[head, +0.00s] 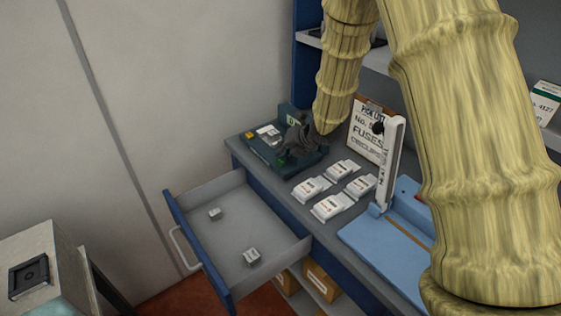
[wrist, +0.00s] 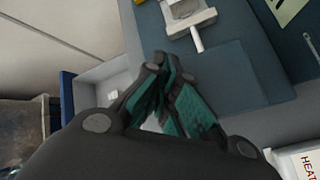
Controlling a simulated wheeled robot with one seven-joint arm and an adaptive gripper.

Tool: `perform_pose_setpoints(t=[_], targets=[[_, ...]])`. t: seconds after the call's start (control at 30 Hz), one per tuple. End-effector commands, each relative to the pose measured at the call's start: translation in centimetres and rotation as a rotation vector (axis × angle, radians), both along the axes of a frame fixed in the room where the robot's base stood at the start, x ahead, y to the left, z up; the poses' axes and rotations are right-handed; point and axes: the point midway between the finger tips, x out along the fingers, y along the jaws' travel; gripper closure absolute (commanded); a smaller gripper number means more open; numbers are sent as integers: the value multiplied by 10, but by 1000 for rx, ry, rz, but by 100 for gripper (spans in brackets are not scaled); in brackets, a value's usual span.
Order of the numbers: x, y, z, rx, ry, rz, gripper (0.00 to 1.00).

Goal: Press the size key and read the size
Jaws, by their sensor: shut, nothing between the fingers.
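A dark green device (head: 262,152) stands at the far left end of the counter. It has a small yellow block (head: 250,134) at its left corner and a pale part on top; no size reading is legible. In the wrist view the device (wrist: 235,75) fills the upper middle, with a pale holder (wrist: 190,22) and a short white rod on it. My gripper (head: 284,158) is over the device's front part and hides some of it. In the wrist view its fingertips (wrist: 167,62) are together and empty, close to the device's edge; contact cannot be told.
An open drawer (head: 184,223) with two small grey pieces juts out below the counter. Several white packets (head: 332,207) lie right of the device. A pick list board (head: 369,128) and a blue base with a white upright lever (head: 391,160) stand further right.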

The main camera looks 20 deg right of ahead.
Motion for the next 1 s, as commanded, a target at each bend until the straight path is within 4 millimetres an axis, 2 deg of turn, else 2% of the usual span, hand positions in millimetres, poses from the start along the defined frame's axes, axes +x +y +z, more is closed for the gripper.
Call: perform_pose_setpoints(t=[1.0], targets=[[0,0,-9,0,0,0,100]])
